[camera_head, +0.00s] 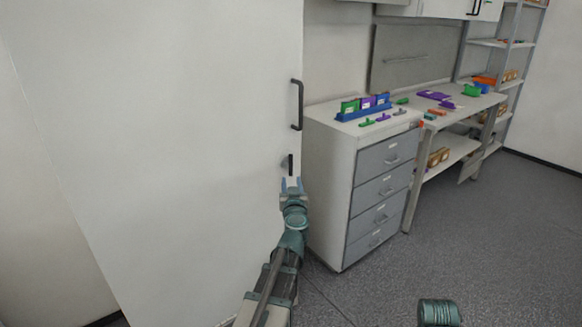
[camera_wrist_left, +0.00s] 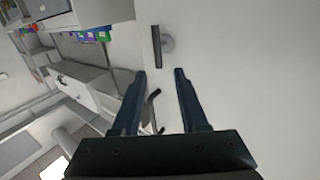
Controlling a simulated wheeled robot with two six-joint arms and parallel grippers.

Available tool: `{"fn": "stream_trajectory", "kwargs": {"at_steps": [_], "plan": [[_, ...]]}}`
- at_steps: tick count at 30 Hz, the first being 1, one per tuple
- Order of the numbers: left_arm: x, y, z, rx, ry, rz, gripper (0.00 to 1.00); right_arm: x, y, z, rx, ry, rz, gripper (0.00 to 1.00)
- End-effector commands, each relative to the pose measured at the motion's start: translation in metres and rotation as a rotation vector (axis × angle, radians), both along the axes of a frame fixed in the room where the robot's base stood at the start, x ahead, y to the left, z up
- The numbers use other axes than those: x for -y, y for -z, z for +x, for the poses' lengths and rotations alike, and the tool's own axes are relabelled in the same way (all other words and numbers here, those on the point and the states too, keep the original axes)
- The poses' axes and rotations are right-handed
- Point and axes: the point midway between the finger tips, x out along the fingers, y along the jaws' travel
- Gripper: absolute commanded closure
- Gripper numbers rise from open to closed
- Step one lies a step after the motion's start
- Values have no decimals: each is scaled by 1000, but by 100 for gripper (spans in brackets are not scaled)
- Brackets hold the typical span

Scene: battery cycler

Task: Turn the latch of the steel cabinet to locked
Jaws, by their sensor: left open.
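The tall pale steel cabinet (camera_head: 190,150) fills the left of the head view. Its latch (camera_head: 290,165) is a short dark lever on a round grey base, set low near the door's right edge. The lever stands about upright. My left gripper (camera_head: 291,184) is open and empty just below the latch, its fingers pointing up toward it. In the left wrist view the latch (camera_wrist_left: 157,46) lies beyond the tips of the open left gripper (camera_wrist_left: 160,72), apart from both fingers. My right gripper is not in view.
A dark bar handle (camera_head: 298,105) is on the cabinet door above the latch. A drawer unit (camera_head: 340,190) stands right beside the cabinet, with a blue rack (camera_head: 362,112) and coloured pieces on top. A workbench (camera_head: 455,112) and shelving follow. The grey floor (camera_head: 500,240) is clear.

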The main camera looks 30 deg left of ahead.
Motion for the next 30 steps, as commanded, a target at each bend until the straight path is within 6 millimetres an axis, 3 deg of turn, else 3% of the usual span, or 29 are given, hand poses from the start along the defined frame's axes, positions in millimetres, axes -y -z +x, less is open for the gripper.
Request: {"fn": "stream_trajectory", "kwargs": {"at_steps": [15,20,28,30], "plan": [[-56,0,86,0,2,0,57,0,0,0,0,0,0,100],[-63,0,96,0,2,0,57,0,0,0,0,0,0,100],[-64,0,96,0,2,0,57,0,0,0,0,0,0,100],[-64,0,96,0,2,0,69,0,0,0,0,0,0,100]]}}
